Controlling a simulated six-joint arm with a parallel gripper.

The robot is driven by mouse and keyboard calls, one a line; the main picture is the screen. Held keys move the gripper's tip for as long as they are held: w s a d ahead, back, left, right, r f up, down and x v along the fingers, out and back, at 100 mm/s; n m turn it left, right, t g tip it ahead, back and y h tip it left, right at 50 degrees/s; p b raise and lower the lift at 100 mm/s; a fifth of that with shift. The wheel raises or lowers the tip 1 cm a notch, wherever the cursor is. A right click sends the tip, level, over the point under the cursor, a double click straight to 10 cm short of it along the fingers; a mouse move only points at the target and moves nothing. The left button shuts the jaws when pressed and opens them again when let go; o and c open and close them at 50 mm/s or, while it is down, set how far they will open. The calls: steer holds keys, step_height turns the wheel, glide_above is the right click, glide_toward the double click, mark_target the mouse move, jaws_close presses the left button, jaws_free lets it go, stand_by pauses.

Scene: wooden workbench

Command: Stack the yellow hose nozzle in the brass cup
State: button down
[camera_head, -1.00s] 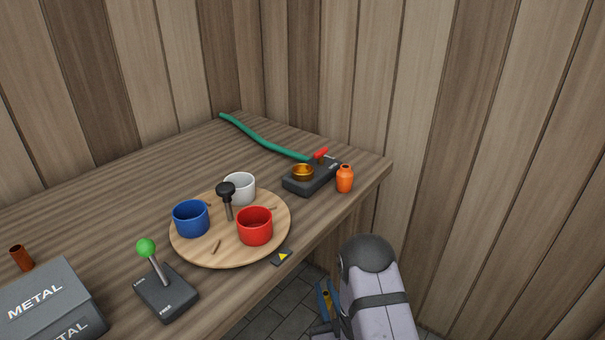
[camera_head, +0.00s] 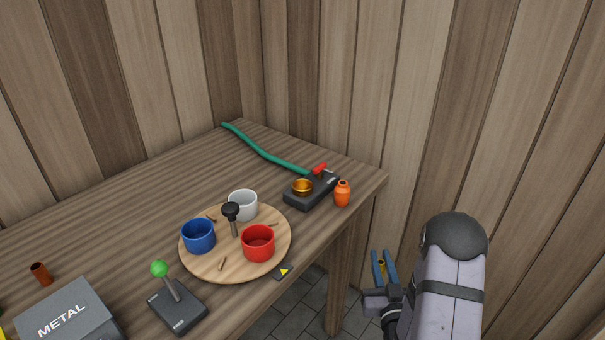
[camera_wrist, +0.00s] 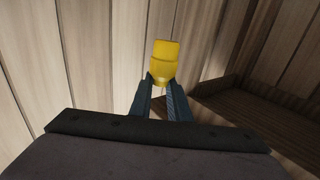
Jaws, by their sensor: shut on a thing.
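The yellow hose nozzle (camera_wrist: 163,62) is held between the fingertips of my gripper (camera_wrist: 160,88) in the wrist view. In the head view my gripper (camera_head: 384,266) is right of the workbench, off its edge, with a small bit of the yellow nozzle (camera_head: 382,264) between the blue fingers. The brass cup (camera_head: 302,187) sits on a dark block (camera_head: 296,202) near the bench's far right corner, left of and beyond my gripper. The cup looks empty, though its bottom is hard to see.
An orange vase (camera_head: 342,196) stands right of the block, near the edge. A red lever (camera_head: 320,168) and green hose (camera_head: 264,155) are behind the cup. A round wooden tray (camera_head: 207,268) holds blue, white and red cups. A green-knobbed lever (camera_head: 160,269) stands at the front.

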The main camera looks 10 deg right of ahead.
steer(key=w+a+r+n+y+p, duration=0.1)
steer(key=w+r+p, duration=0.1)
steer(key=r+p, duration=0.85)
steer(key=w+a+r+p, duration=0.1)
steer(key=w+r+p, duration=0.35)
steer(key=r, duration=1.05)
steer(key=a+r+n+g+y+p, duration=0.1)
steer(key=a+r+n+y+p, duration=0.1)
steer(key=a+r+y+p, duration=0.5)
steer(key=a+r+n+y+p, duration=0.1)
steer(key=a+r+n+p, duration=0.3)
steer(key=a, duration=0.6)
steer(key=shift+m, duration=0.7)
steer(key=shift+a+f+p, duration=0.15)
steer(key=shift+f+p, duration=0.6)
steer(key=shift+f, duration=4.1)
steer(key=shift+f+b, duration=0.45)
